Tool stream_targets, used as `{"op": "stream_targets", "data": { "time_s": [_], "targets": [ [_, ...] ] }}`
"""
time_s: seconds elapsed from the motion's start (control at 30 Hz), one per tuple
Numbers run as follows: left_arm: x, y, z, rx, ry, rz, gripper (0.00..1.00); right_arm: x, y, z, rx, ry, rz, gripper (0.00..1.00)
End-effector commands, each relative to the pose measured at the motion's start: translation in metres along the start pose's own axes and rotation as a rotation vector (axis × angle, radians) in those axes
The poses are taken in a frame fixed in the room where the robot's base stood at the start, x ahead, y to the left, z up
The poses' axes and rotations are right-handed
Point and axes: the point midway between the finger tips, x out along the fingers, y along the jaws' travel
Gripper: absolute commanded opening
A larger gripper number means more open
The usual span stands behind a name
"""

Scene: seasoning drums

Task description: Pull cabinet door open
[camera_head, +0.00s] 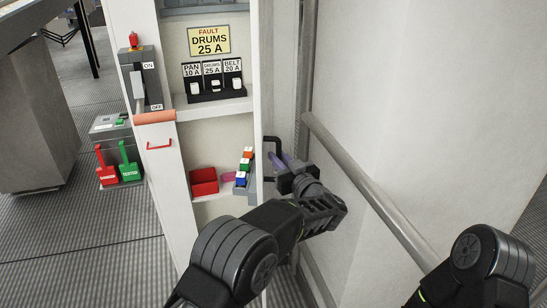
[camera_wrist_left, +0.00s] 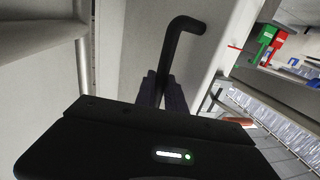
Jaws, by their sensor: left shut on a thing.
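The pale cabinet door (camera_head: 281,70) stands swung out, and the cabinet's inside shows beside it. Its black bar handle (camera_head: 271,142) is on the door face, and it also shows in the left wrist view (camera_wrist_left: 181,38). My left gripper (camera_head: 277,163) is shut on the lower part of the handle; its two fingers (camera_wrist_left: 162,88) lie either side of the bar. My right gripper is out of view; only part of my right arm shows at the bottom right of the head view.
Inside the cabinet are a breaker block (camera_head: 214,90) under a "FAULT DRUMS 25 A" sign (camera_head: 209,40), a red bin (camera_head: 204,181) and small coloured blocks (camera_head: 244,166). A lever switch (camera_head: 140,85) is on the cabinet's side. A grey rail (camera_head: 370,190) runs along the wall at right.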

Motion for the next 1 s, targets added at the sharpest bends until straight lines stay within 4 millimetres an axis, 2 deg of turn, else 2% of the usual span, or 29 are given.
{"op": "stream_targets", "data": {
  "time_s": [0.53, 0.57, 0.8, 1.0],
  "targets": [
    [0.0014, 0.0025, -0.0031, 0.000, 0.006, -0.015, 0.00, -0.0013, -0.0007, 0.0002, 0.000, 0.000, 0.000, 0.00],
    [0.0014, 0.0024, -0.0031, 0.000, 0.006, -0.015, 0.16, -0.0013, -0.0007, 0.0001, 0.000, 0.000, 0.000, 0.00],
    [0.0008, 0.0025, -0.0017, 0.000, 0.004, -0.015, 0.36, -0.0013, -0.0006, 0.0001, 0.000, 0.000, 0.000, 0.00],
    [0.0007, 0.0023, -0.0009, 0.000, 0.003, -0.015, 0.36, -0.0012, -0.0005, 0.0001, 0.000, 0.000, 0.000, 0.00]
  ]
}}
